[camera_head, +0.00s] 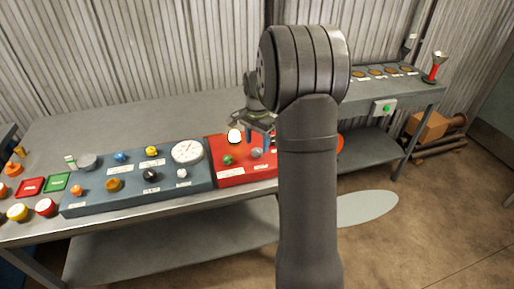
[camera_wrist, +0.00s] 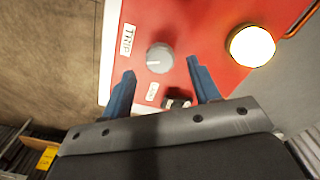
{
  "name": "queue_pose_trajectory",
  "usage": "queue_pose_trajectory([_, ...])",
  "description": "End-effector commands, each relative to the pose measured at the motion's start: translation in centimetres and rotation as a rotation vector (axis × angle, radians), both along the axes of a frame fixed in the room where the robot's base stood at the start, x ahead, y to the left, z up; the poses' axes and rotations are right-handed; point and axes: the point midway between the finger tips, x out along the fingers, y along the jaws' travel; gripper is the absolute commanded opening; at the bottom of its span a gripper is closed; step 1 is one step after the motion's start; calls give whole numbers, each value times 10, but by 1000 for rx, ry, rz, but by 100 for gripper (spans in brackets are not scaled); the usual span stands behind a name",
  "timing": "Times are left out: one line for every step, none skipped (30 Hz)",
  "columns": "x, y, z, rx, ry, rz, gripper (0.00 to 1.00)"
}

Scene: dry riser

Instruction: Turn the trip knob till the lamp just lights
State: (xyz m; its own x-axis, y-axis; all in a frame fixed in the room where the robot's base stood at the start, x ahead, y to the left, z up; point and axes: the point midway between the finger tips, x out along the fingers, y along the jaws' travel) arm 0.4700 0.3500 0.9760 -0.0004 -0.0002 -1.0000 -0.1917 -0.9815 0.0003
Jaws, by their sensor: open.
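The trip knob (camera_wrist: 159,58) is a round grey knob on the red panel (camera_wrist: 205,25), beside a white label reading TRIP (camera_wrist: 127,40). It also shows in the head view (camera_head: 257,153). The lamp (camera_wrist: 252,46) is a round dome on the same panel and glows bright white-yellow; in the head view it also looks lit (camera_head: 235,136). My gripper (camera_wrist: 160,68) is open, its two blue fingers apart. In the wrist view the knob appears just beyond and between the fingertips, with a gap on each side; I see no contact.
A blue-grey panel (camera_head: 140,192) with several knobs and a white dial (camera_head: 187,152) stands left of the red one. A green knob (camera_head: 228,160) sits near the lamp. Red and green plates and coloured buttons lie farther left. The bench behind the panels is clear.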

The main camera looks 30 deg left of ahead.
Motion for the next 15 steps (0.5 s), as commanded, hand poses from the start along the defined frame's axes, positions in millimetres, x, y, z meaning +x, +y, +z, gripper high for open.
queue_pose_trajectory([0,0,-9,-2,2,0,56])
queue_pose_trajectory([0,0,-13,-2,2,0,56])
queue_pose_trajectory([0,0,-17,-1,1,0,56])
queue_pose_trajectory([0,0,-21,-1,1,0,56])
queue_pose_trajectory([0,0,-23,-1,1,0,56])
queue_pose_trajectory([0,0,-26,-1,1,0,56])
queue_pose_trajectory([0,0,-28,-1,1,0,56])
queue_pose_trajectory([0,0,-29,-1,1,0,56])
queue_pose_trajectory([0,0,-30,0,0,0,56])
queue_pose_trajectory([0,0,-31,0,0,0,56])
queue_pose_trajectory([0,0,-31,1,0,0,56])
queue_pose_trajectory([0,0,-31,1,-1,0,56])
queue_pose_trajectory([0,0,-31,1,-1,0,56])
queue_pose_trajectory([0,0,-31,1,-1,0,56])
queue_pose_trajectory([0,0,-31,1,-1,0,56])
